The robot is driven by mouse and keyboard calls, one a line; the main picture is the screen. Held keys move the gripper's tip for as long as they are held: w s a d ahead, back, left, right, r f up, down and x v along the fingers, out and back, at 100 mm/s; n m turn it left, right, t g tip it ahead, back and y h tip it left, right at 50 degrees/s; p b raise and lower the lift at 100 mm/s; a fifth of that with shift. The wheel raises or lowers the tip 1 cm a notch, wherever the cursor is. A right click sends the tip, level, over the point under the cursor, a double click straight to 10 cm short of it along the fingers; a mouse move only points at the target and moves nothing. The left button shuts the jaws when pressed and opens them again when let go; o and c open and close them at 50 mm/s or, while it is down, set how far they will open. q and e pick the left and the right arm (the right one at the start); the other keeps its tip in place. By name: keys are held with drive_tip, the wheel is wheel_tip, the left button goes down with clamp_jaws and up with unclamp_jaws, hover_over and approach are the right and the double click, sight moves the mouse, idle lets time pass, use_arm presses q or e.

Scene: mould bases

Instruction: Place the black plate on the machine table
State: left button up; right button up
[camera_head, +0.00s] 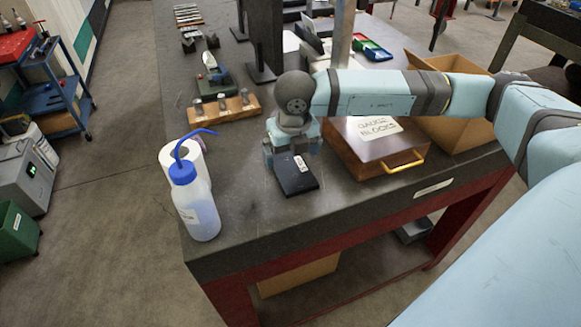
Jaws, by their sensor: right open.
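The black plate (296,180) is a small dark rectangle with a white label, near the front middle of the dark-topped table (240,230). It looks flat on the table top, though any small gap under it cannot be seen. My right gripper (291,153) points down at the plate's far end, with its jaws open. The gripper hides that end, and I cannot tell whether the fingers touch the plate. My left gripper is not in view. I cannot tell which surface here is the machine table.
Right of the plate stands a brown gauge-block box (365,150) with a yellow handle, beside a cardboard box (455,130). A wash bottle (195,205) and a white roll (189,158) stand left. A wooden block holder (225,108) lies behind.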

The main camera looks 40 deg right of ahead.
sight(291, 166)
drive_tip(key=f, duration=0.4)
drive_tip(key=shift+w+d+f, duration=0.3)
drive_tip(key=shift+w, duration=0.1)
drive_tip(key=c, duration=1.1)
wheel_tip(291, 166, up, 20)
